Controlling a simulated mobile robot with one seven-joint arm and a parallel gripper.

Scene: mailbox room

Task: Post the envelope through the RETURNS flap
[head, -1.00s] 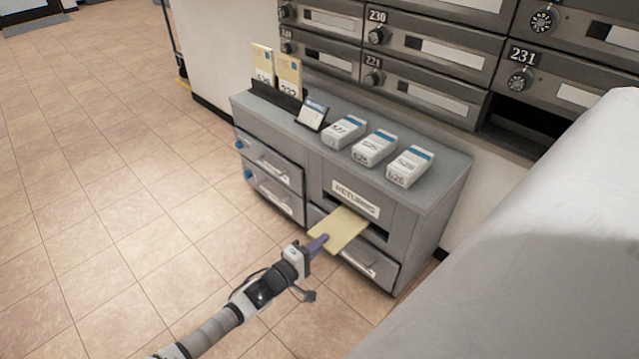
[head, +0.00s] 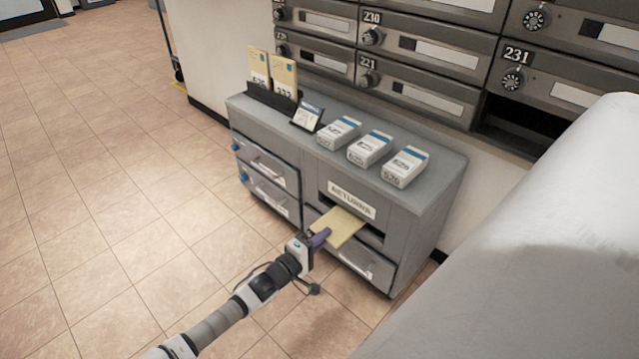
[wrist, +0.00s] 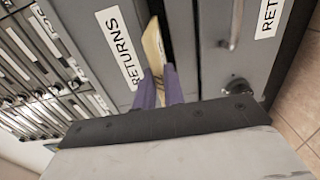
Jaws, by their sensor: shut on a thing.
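The yellow envelope (head: 340,227) lies nearly flat at the RETURNS opening, its far part inside the dark slot (head: 369,234) and its near part sticking out. The white RETURNS label (head: 352,199) is on the panel just above the slot. My gripper (head: 321,238) is shut on the envelope's near edge, in front of the cabinet. In the wrist view the purple fingers (wrist: 160,88) pinch the envelope (wrist: 153,48) from both sides, beside the RETURNS label (wrist: 119,47). The envelope's far end is hidden inside the slot.
Three white boxes (head: 370,149), a small sign (head: 307,114) and a holder with two upright yellow envelopes (head: 284,76) stand on the grey cabinet (head: 447,176). Drawers (head: 268,166) are on its left. A large pale surface (head: 540,240) fills the lower right. Floor at left is clear.

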